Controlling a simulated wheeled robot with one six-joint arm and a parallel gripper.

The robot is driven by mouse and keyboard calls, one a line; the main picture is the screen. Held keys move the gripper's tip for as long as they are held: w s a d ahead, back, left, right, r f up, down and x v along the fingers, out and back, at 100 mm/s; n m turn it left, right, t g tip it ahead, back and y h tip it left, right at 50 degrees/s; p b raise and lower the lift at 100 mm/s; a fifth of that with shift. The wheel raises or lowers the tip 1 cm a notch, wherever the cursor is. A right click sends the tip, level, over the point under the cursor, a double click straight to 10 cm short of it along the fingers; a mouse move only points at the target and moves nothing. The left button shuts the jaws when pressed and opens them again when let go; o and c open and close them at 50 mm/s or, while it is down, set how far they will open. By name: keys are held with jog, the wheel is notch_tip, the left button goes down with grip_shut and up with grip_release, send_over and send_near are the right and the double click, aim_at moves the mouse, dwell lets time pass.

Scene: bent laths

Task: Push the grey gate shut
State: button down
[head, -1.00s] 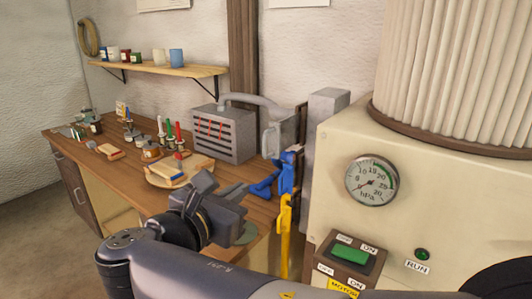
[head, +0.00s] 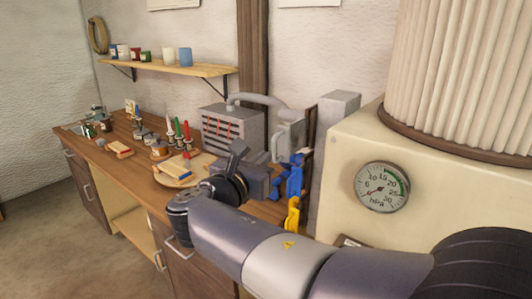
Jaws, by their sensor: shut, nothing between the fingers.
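The grey part that looks most like the gate (head: 290,137) is a flat, upright piece at the right end of a curved grey pipe, at the back right of the bench. I cannot tell how far open it stands. My gripper (head: 277,180) is in front of it and lower, over the right end of the bench, pointing right. Its fingers are small and dark here; it is shut and empty. A gap shows between it and the grey piece in the picture; depth is hard to judge.
Blue clamp-like parts (head: 291,178) and a yellow one (head: 293,214) hang just right of my gripper. A grey post (head: 335,130) and a cream machine with a gauge (head: 382,187) stand further right. A grey slotted box (head: 232,130) and a round board (head: 170,172) are left.

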aim_at(286, 144)
jog(key=shift+x, duration=1.1)
jog(key=x, duration=0.2)
jog(key=d+x, duration=0.1)
jog(key=x, duration=0.2)
jog(key=p+x, duration=0.1)
jog(key=x, duration=0.1)
jog(key=shift+s+d+r, duration=0.1)
jog(key=shift+s+d, duration=0.1)
jog(key=shift+r, duration=0.1)
